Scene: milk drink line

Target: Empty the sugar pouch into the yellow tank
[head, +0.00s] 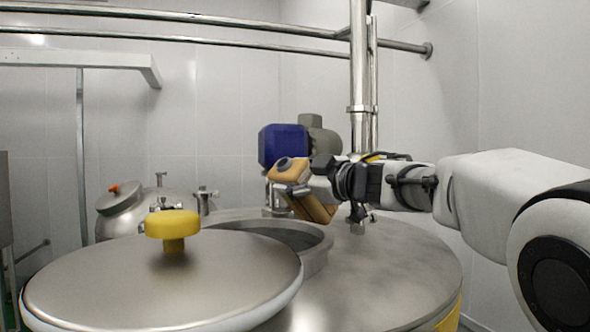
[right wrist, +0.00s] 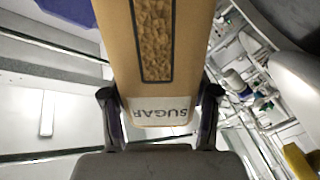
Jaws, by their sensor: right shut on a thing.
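My right gripper (head: 322,178) is shut on the brown sugar pouch (head: 314,208), which is tilted above the far side of the tank's opening. In the right wrist view the pouch (right wrist: 160,88) lies between both fingers, with a "SUGAR" label and a window showing brown grains. Whether its mouth is open, or anything pours, I cannot tell. The steel tank (head: 390,270) shows a yellow side at lower right. Its round opening (head: 318,238) is partly hidden behind the lid (head: 225,275), which has a yellow knob (head: 172,226). My left gripper is out of view.
A blue motor (head: 283,146) stands behind the pouch. A vertical steel pipe (head: 359,70) rises behind my right gripper. A smaller steel vessel (head: 150,205) stands at the back left. Horizontal pipes (head: 200,38) run along the wall above.

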